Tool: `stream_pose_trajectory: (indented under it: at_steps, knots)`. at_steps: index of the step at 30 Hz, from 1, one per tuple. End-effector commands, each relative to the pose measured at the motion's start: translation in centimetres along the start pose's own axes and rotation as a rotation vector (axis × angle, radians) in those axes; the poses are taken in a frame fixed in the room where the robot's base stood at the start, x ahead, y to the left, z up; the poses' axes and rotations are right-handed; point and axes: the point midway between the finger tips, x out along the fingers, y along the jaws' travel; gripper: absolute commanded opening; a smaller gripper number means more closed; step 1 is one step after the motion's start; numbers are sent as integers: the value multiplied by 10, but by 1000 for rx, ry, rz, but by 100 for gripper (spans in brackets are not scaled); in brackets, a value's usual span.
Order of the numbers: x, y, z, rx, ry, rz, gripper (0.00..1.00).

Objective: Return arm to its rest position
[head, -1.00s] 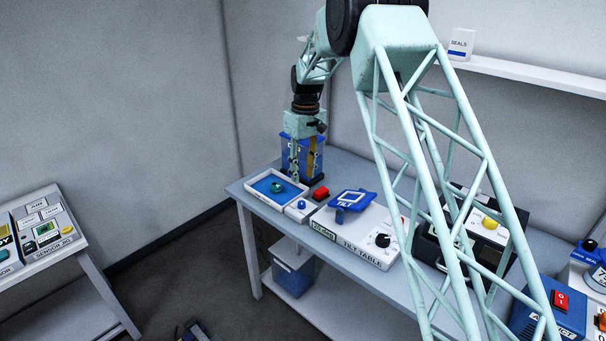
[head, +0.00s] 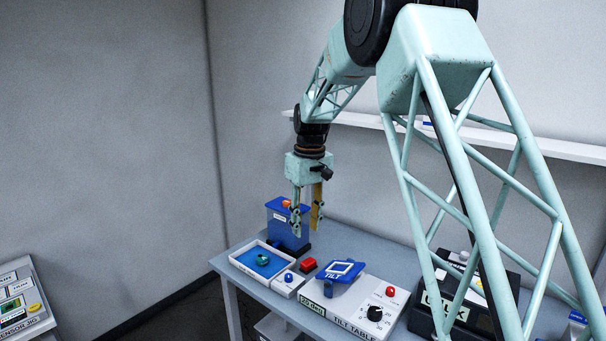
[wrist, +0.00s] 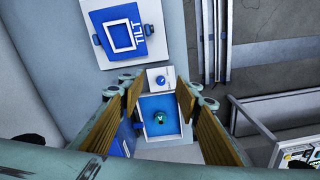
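My gripper (head: 306,230) hangs pointing down above the back left end of the workbench (head: 232,268), in front of the blue box. Its fingers are apart with nothing between them. In the wrist view the open fingers (wrist: 158,95) frame a blue-lined white tray (wrist: 178,130) well below. A small teal part (wrist: 159,117) lies in that tray, and it also shows in the head view (head: 263,259). My lattice arm is raised and bent over the bench.
The tilt table (head: 345,312) with its blue plate (head: 340,271) stands right of the tray, with a red button (head: 308,265) behind. A blue box (head: 285,225) stands at the back. A dark device (head: 450,310) is at right. A wall shelf (head: 365,120) runs behind the arm.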

Motion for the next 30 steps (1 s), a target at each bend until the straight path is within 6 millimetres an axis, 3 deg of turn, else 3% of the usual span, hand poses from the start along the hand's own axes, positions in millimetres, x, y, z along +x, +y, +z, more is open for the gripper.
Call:
stream_pose_trajectory:
  at_steps: [12, 30]
  knots:
    - [-65, -2, 62, 69, 33, 18, 31]
    - [-137, -16, 160, 171, 80, 42, 31]
